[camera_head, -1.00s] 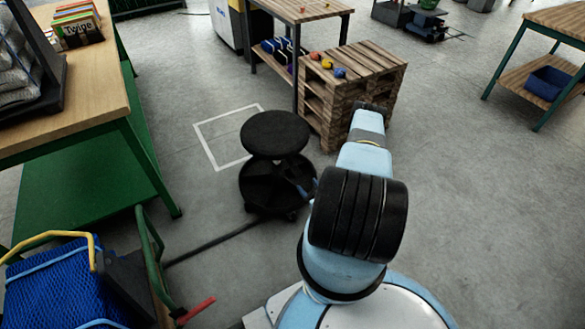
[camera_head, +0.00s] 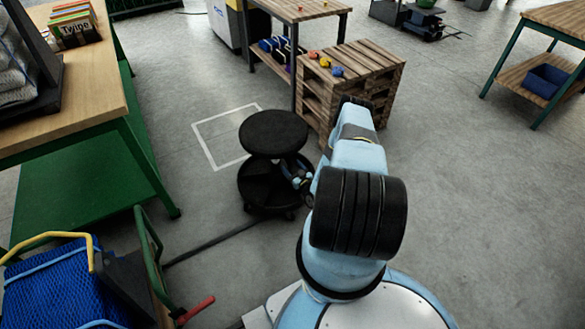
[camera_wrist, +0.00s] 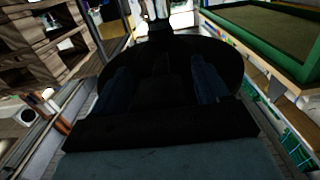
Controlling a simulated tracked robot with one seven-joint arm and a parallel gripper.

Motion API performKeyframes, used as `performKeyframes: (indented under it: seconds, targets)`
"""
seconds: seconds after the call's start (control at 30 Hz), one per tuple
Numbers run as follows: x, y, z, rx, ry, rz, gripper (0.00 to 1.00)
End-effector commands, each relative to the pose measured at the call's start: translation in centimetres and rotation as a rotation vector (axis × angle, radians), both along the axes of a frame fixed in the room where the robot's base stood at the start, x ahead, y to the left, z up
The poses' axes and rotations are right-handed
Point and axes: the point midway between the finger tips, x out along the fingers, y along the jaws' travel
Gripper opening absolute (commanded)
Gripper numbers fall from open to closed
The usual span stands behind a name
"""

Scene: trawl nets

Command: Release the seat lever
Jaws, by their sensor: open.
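The black stool stands on the floor left of my arm, with its round seat (camera_head: 273,133) above a round wheeled base (camera_head: 262,192). The seat lever cannot be made out in the head view; the space under the seat is dark. My gripper (camera_head: 299,180) is low at the stool's right side, below seat height and partly hidden by my arm. In the wrist view my gripper (camera_wrist: 162,86) has its two dark blue fingers apart, with a large dark round part of the stool (camera_wrist: 228,62) behind them. I cannot tell whether the fingers touch anything.
A wooden pallet stack (camera_head: 370,75) with small coloured items stands behind the stool. A green-legged workbench (camera_head: 105,100) is at left, and a cart with a blue load (camera_head: 55,285) at lower left. A white floor square (camera_head: 205,148) lies behind the stool. Floor on the right is open.

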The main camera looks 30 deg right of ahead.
Motion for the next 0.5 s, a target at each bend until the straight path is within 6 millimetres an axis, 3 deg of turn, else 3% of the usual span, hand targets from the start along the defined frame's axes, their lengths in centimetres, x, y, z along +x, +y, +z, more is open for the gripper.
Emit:
performKeyframes:
  seconds: [0.4,0.5]
  targets:
    - [0.70,0.02,0.02,0.000,0.000,0.000,0.74]
    - [0.70,0.03,0.02,0.000,0.000,0.000,0.65]
